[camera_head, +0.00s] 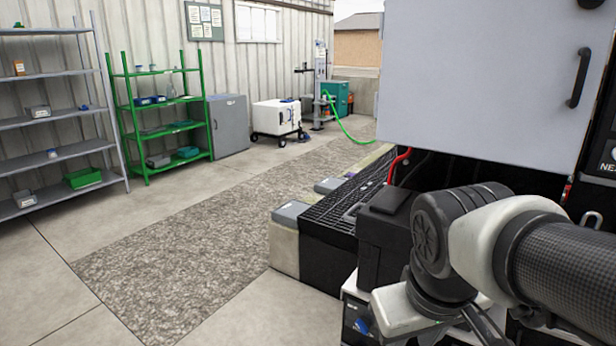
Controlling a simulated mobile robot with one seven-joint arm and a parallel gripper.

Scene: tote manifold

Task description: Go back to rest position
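My arm (555,262) reaches in from the right edge at the lower right. It has a dark woven tube, white joint shells and a round black joint cap (427,240). A white arm part (398,312) bends down towards the bottom edge, in front of a black box (383,230). My gripper's fingers do not show, so I cannot see whether they hold anything.
A large grey cabinet door (478,75) with a black handle hangs above my arm. A black grated deck (335,207) lies behind the black box. Grey shelves (60,155) and green shelves (137,122) line the far wall. The floor at left is clear.

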